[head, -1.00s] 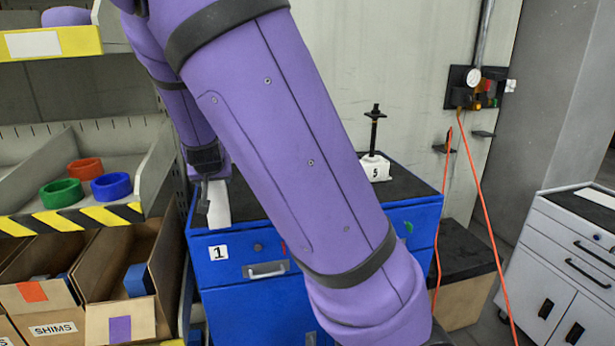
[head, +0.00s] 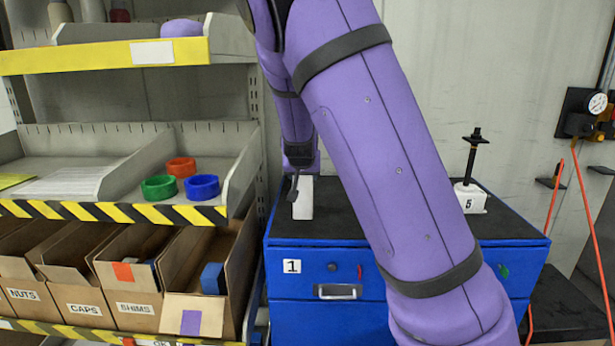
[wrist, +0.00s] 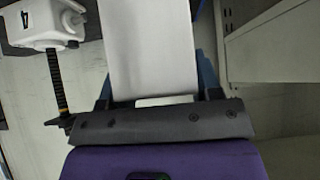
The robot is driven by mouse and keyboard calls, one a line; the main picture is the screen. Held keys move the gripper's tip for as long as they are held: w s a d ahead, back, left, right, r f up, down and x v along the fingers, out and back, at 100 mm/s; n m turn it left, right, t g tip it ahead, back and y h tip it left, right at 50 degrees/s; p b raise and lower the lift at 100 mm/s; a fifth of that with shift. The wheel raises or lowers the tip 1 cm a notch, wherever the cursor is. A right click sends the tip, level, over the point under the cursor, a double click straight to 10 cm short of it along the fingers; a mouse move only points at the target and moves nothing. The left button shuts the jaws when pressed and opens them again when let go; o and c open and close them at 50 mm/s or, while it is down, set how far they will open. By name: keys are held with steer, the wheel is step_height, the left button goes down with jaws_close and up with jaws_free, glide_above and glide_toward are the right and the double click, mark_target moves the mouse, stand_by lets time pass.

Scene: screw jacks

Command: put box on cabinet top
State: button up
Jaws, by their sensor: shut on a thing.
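My gripper (head: 300,182) points down and is shut on a plain white box (head: 303,198). The box also shows in the wrist view (wrist: 155,50), running up from between the two fingers. In the head view the box appears over the left part of the black top of a blue cabinet (head: 335,215); I cannot tell whether it touches that top. My purple arm hides the middle of the cabinet.
A shelf rack (head: 110,212) with bins stands close on the left.

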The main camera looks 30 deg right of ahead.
steer(key=w+d+f, duration=0.4)
steer(key=w+d, duration=0.1)
steer(key=w, duration=0.1)
steer(key=shift+w+d, duration=0.25)
steer(key=shift+w, duration=0.15)
steer(key=shift+f, duration=0.25)
steer(key=o, duration=1.5)
